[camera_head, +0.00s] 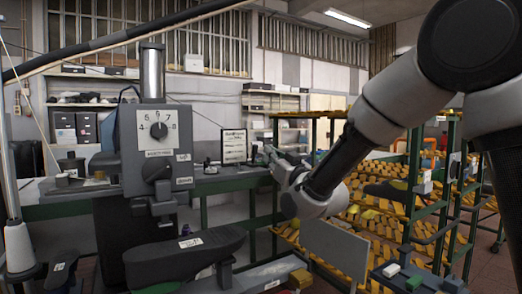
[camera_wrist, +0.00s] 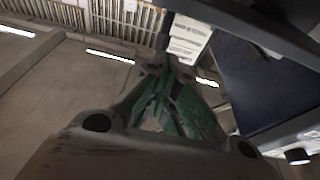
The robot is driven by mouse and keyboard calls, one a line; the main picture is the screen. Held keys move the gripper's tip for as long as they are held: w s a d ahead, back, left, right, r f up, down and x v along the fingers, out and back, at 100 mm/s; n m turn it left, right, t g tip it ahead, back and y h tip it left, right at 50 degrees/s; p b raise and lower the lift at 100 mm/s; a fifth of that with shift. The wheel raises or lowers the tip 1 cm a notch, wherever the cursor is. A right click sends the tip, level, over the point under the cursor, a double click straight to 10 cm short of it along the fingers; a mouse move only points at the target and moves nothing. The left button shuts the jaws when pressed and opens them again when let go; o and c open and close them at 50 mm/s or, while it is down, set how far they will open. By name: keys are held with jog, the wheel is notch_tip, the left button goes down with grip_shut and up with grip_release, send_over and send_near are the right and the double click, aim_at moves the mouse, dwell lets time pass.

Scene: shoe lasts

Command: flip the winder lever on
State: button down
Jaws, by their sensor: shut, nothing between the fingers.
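A grey machine (camera_head: 157,143) with a numbered dial (camera_head: 158,130) stands left of centre in the head view. Below the dial is a black knob or lever (camera_head: 157,171), with small labels near it. I cannot tell which part is the winder lever, as the labels are too small to read. My gripper (camera_head: 269,152) is to the right of the machine, pointing up and left, apart from it. In the wrist view my gripper (camera_wrist: 165,72) is shut and empty. Close beyond its right side are a white label plate (camera_wrist: 188,40) and a dark panel (camera_wrist: 252,83).
A rack (camera_head: 372,208) of yellow-orange shoe lasts stands behind and below my arm. A green bench (camera_head: 235,181) runs behind the machine, with a framed notice (camera_head: 234,146) on it. A dark padded arm (camera_head: 183,258) juts forward low on the machine.

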aim_at(254, 156)
jog(key=x, duration=0.5)
jog(key=shift+w+a, duration=0.15)
jog(key=shift+w, duration=0.05)
jog(key=shift+r, duration=0.15)
